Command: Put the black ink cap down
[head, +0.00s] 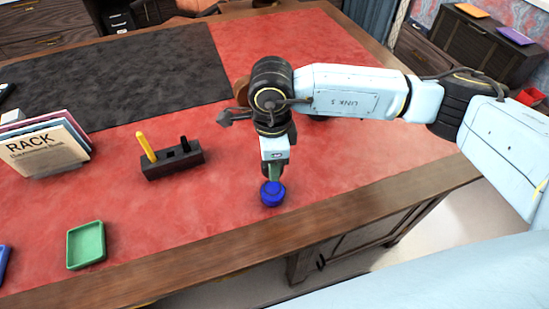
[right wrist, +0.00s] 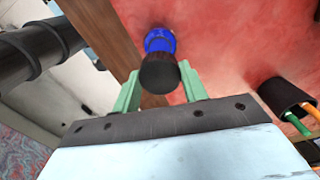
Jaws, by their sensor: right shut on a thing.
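The black ink cap (right wrist: 160,73) sits between the two green fingers of my right gripper (right wrist: 160,75), which is shut on it. The blue ink bottle (head: 272,193) is directly under the gripper (head: 273,176) in the head view, near the front edge of the red desk top. In the right wrist view the blue bottle (right wrist: 160,41) shows just beyond the cap. I cannot tell whether the cap touches the bottle. The cap is not clear in the head view. My left gripper is not in view.
A black holder (head: 173,164) with a yellow stick stands left of the arm. A green tray (head: 86,245) lies at the front left, below a book rack (head: 45,152). A dark cup (right wrist: 284,97) with pencils shows right. Red surface between bottle and green tray is clear.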

